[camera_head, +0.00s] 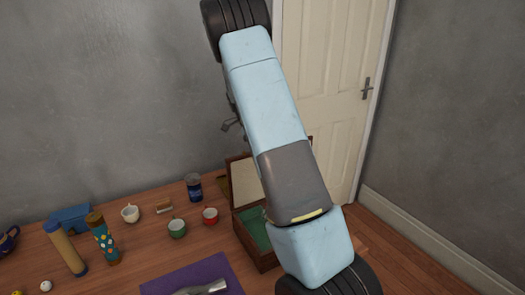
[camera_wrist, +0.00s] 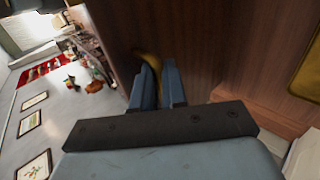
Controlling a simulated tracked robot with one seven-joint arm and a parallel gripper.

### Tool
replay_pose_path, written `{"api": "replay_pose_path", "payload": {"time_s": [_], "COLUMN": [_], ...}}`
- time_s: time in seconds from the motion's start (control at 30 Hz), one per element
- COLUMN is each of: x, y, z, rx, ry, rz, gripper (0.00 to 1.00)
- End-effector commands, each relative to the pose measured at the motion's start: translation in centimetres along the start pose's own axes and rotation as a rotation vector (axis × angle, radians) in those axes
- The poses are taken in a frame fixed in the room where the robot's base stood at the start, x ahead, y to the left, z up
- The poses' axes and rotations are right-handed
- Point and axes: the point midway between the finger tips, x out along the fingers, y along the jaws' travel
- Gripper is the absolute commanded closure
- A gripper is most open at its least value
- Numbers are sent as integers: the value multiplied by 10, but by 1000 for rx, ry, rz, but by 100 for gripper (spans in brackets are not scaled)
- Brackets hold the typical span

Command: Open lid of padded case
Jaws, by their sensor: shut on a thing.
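The padded case is a wooden box with green lining (camera_head: 253,228), on the table right of centre in the head view. Its lid (camera_head: 245,183), with a cream inner face, stands raised at the back of the box. My arm hides the right part of case and lid. In the wrist view my gripper (camera_wrist: 157,70) has its two blue fingers close together with a narrow gap. A curved yellow-brown piece (camera_wrist: 151,60) shows at the fingertips, against a brown wooden surface (camera_wrist: 215,50). It looks gripped, but the contact is partly hidden; the head view hides the fingertips.
Left of the case are a green cup (camera_head: 177,229), a red cup (camera_head: 210,216), a dark blue can (camera_head: 194,187) and a white cup (camera_head: 130,214). A purple mat (camera_head: 170,284) with a silver object lies in front. Tall cylinders stand farther left. A door (camera_head: 330,70) is behind.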

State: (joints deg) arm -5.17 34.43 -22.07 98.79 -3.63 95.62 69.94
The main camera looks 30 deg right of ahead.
Motion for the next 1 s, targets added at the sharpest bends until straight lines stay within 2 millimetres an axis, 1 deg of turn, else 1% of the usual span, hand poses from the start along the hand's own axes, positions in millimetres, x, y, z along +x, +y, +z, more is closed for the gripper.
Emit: {"api": "replay_pose_path", "payload": {"time_s": [0.03, 0.4, 0.43, 0.67, 0.7, 1.0], "x": [7, 8, 8, 6, 6, 4], "y": [-5, -5, -5, -4, -3, -2], "z": [3, -2, -2, -3, -3, -4], "rx": [-5, 1, 1, 4, 4, 6], "ry": [-6, -11, -11, -10, -10, -9], "rz": [9, 9, 9, 7, 7, 5], "gripper": [100, 100, 87, 65, 63, 63]}}
